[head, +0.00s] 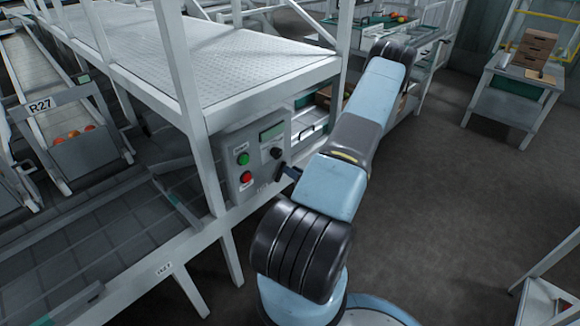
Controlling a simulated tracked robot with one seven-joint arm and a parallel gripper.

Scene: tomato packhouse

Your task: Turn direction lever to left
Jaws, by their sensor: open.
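A grey control box (254,160) is mounted on the white frame, left of my arm in the head view. It carries a green button (243,159), a red button (247,177), a small display (271,132) and a round black knob (276,153). Below the knob, a dark part (287,171) sticks out rightward from the box toward my arm. It looks like the direction lever, but its right end meets the arm's outline and I cannot be sure. My arm rises in front of the box's right side. My gripper is hidden behind it, so its place relative to the lever cannot be seen.
A white-framed platform (240,65) stands above the box. A conveyor (75,245) runs at the lower left, near a chute marked R27 (85,150) with tomatoes. A table (517,85) with stacked brown boxes (535,45) stands at the upper right.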

